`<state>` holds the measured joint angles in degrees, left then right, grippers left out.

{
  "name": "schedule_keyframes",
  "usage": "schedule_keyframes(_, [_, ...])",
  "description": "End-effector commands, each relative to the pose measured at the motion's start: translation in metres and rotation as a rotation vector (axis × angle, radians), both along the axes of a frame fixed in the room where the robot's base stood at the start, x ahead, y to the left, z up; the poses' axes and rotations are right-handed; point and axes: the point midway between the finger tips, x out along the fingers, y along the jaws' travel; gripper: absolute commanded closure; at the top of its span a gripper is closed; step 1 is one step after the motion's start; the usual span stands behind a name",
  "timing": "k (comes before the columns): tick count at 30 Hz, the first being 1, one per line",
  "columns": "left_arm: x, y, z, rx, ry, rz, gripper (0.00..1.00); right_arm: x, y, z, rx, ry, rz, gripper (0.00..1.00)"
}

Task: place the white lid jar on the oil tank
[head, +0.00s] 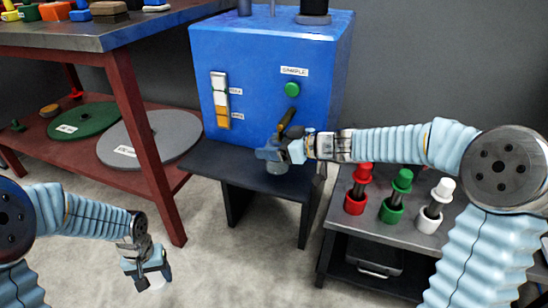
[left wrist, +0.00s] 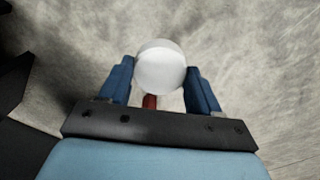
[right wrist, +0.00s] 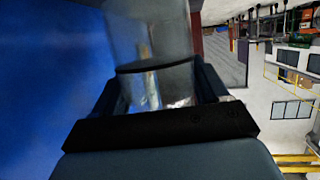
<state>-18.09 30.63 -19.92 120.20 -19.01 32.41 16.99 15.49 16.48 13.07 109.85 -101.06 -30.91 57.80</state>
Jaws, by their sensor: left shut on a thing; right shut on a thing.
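The blue oil tank (head: 260,95) stands on a dark stand at the centre of the head view, with a "SAMPLE" label, a green button and a dark spout. My right gripper (head: 277,155) is shut on a clear jar (right wrist: 155,80) in front of the tank, near the spout. The jar's lower part (head: 277,168) shows below the fingers. My left gripper (head: 150,272) is low at the left, shut on a white round-topped piece (left wrist: 160,66). It also shows as a small white patch (head: 156,284) in the head view. I cannot tell whether it is a lid alone.
Red (head: 356,195), green (head: 393,205) and white (head: 432,213) topped pieces stand on a dark table at right. A red-legged bench (head: 100,45) at left holds coloured items, with green and grey discs on its lower shelf. Floor is clear between.

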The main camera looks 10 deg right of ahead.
Motion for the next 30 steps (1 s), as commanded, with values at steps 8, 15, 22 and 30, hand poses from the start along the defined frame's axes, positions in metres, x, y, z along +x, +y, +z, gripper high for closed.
schedule_keyframes(8, [0.0,0.0,-0.022,0.0,0.0,0.0,0.7,0.0,-0.001,-0.032,0.0,0.0,-0.001,0.59])
schedule_keyframes(15, [0.0,0.0,-0.022,0.0,0.0,0.0,0.7,-0.001,-0.001,-0.033,0.0,0.001,0.0,0.59])
schedule_keyframes(22, [0.0,0.0,-0.022,0.0,0.0,0.0,0.7,-0.001,-0.001,-0.033,0.0,0.001,0.0,0.01])
schedule_keyframes(30, [0.0,0.0,-0.021,0.0,0.0,0.0,0.7,-0.001,-0.001,-0.031,-0.002,0.0,-0.001,0.01])
